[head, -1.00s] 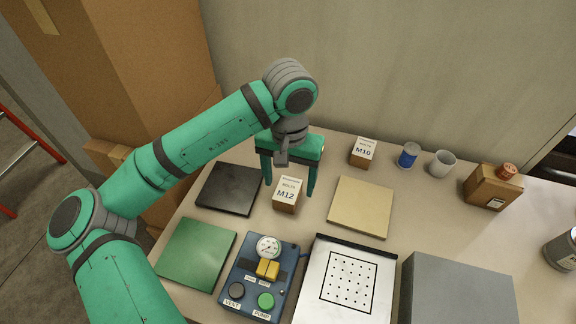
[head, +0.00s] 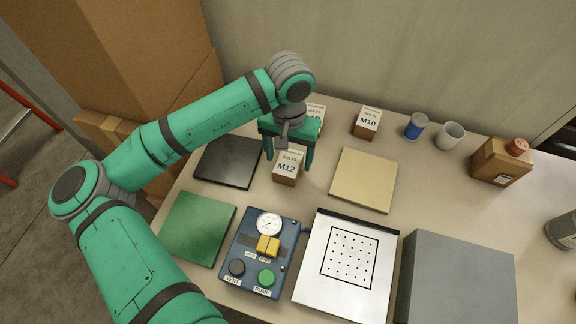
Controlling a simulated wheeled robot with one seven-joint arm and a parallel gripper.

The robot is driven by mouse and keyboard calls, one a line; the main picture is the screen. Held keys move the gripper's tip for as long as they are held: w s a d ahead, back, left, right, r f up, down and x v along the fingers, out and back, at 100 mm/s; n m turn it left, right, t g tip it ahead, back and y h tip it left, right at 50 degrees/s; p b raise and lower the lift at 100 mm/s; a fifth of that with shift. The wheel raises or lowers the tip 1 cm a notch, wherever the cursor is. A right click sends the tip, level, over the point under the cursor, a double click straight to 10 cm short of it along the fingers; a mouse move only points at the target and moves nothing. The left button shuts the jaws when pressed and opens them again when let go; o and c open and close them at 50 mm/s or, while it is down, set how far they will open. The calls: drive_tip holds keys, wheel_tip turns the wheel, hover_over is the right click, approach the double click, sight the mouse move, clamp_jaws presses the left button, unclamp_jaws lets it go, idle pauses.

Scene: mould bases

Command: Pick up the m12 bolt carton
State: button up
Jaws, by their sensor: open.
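The M12 bolt carton (head: 287,168) is a small brown box with a white label reading "BOLTS M12". It stands upright on the table between the black plate and the tan plate. My green gripper (head: 288,164) is open, with one finger on each side of the carton's upper part as seen from the head. I cannot tell whether the fingers touch it or how deep they reach. A similar M10 carton (head: 366,122) stands to the right at the back. Another labelled carton (head: 316,112) is partly hidden behind my gripper.
A black plate (head: 228,161), green plate (head: 197,228) and tan plate (head: 363,180) lie around. A blue control box (head: 254,273), dotted white board (head: 346,268) and grey block (head: 457,280) are in front. A blue can (head: 415,126), white cup (head: 450,135) and brown box (head: 500,163) stand at right.

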sight(288, 162)
drive_tip(key=shift+f, duration=1.6)
drive_tip(key=c, duration=1.5)
drive_tip(key=shift+r, duration=0.1)
